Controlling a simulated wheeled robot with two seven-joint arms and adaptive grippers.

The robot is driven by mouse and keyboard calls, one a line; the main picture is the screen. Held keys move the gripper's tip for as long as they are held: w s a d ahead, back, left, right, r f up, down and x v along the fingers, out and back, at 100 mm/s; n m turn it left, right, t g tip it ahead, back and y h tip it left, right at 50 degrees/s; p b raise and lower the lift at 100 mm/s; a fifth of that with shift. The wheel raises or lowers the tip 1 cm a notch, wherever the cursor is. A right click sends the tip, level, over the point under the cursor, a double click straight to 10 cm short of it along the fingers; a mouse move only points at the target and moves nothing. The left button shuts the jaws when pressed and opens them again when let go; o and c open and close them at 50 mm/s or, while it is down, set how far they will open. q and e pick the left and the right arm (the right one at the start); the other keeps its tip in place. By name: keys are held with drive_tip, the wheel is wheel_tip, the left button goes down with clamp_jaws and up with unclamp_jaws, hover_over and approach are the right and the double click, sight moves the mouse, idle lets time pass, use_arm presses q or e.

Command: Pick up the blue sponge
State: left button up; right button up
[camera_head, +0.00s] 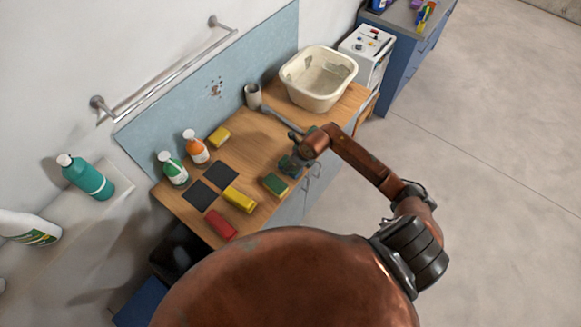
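A small dark blue-grey block (288,166), which may be the blue sponge, lies near the front edge of the wooden counter (252,152). My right gripper (296,152) is directly over it, pointing down, and partly hides it. I cannot tell whether the fingers touch the block or are open or shut. My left gripper is not in view.
A green-and-yellow sponge (275,184), yellow sponges (239,199) (219,136), a red sponge (220,225) and black pads (220,175) lie nearby.

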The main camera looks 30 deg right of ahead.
drive_tip(key=r, duration=0.1)
drive_tip(key=r+b, duration=0.1)
drive_tip(key=shift+s+r, duration=0.2)
drive_tip(key=shift+r, duration=0.1)
drive_tip(key=s+a+r+b, duration=0.3)
drive_tip(key=s+a+r, duration=0.2)
drive_tip(key=s+r, duration=0.4)
drive_tip(key=s, duration=0.3)
drive_tip(key=shift+s+a+r, duration=0.2)
drive_tip(key=shift+s+r, duration=0.1)
drive_tip(key=shift+s, duration=0.05)
drive_tip(key=shift+o, duration=0.7)
drive_tip(key=c, duration=0.4)
drive_tip(key=shift+f, duration=0.1)
